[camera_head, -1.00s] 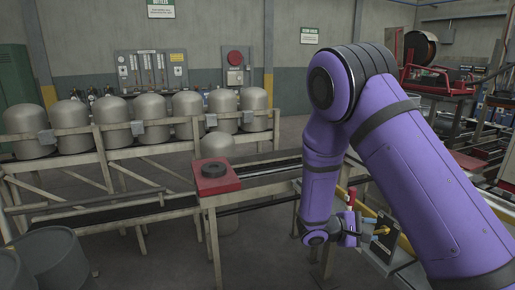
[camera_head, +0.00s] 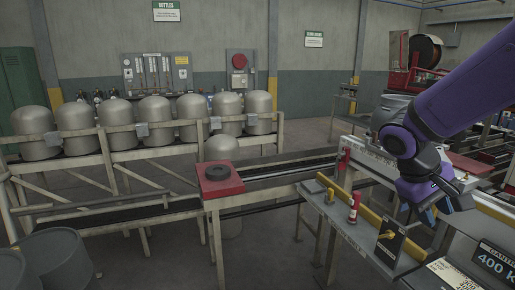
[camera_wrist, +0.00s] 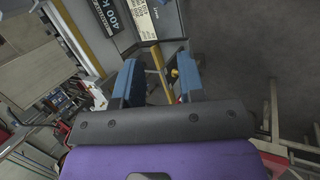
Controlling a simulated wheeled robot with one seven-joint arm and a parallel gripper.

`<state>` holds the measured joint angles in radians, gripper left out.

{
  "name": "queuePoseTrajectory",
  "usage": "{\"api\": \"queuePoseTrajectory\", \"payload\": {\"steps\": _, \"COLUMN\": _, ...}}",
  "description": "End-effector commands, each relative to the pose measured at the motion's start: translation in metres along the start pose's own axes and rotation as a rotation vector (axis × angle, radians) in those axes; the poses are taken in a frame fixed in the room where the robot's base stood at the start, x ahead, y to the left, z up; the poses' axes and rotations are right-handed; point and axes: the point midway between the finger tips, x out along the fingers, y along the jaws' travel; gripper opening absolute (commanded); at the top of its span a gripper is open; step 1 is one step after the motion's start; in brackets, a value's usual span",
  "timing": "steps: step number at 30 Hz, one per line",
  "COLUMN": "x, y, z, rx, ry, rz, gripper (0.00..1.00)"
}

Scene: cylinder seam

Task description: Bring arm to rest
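My purple arm enters from the right in the head view and bends down at a grey-banded joint. My gripper (camera_head: 431,211) is at the right, above the grey bench with the yellow edge; in the head view its fingers are partly cut off from clear sight. In the wrist view my gripper (camera_wrist: 158,82) shows two blue fingers standing well apart, with nothing held between them. The floor and a yellow rail show past the fingers.
Several grey cylinders (camera_head: 156,122) line the left rack. A 400 kg sign (camera_head: 495,260) is at lower right. Open floor lies behind the conveyor.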

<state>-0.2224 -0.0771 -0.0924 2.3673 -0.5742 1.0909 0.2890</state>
Motion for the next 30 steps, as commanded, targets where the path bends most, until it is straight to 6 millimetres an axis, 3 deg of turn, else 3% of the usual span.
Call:
{"api": "queuePoseTrajectory", "payload": {"steps": 18, "x": -0.072, "y": -0.009, "z": 0.106, "rx": 0.228, "ry": 0.419, "rz": -0.377, "gripper": 0.36}}
{"api": "queuePoseTrajectory", "payload": {"steps": 24, "x": -0.087, "y": -0.017, "z": 0.127, "rx": 0.272, "ry": 0.536, "rz": -0.44, "gripper": 0.36}}
{"api": "queuePoseTrajectory", "payload": {"steps": 30, "x": -0.092, "y": -0.02, "z": 0.134, "rx": 0.287, "ry": 0.579, "rz": -0.461, "gripper": 0.36}}
